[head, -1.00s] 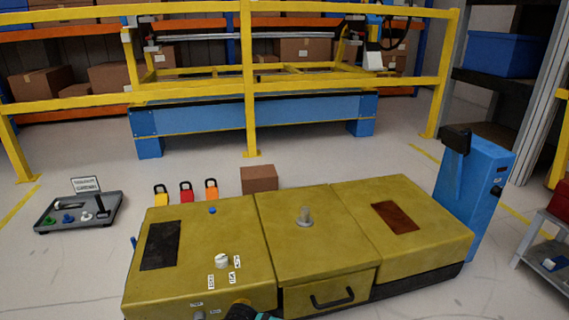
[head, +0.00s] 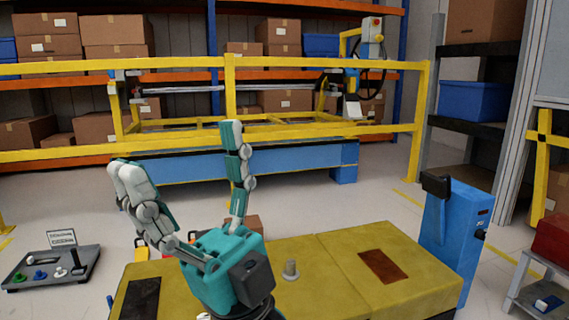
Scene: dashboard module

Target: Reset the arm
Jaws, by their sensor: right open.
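My right gripper (head: 180,160) stands upright in the middle of the head view, above the yellow-green dashboard module (head: 325,262). Its teal fingers are spread wide apart and hold nothing. It hides the module's left-middle part, including most of the white knob (head: 204,316) area. A grey knob (head: 290,270) on the module's middle section shows just right of the gripper. My left gripper is not in view.
A blue pedestal (head: 455,235) stands at the module's right end. A grey tray (head: 50,268) with coloured knobs lies on the floor at left. A yellow railing (head: 228,98) crosses behind. A grey cart (head: 540,290) with a red box (head: 553,240) is at far right.

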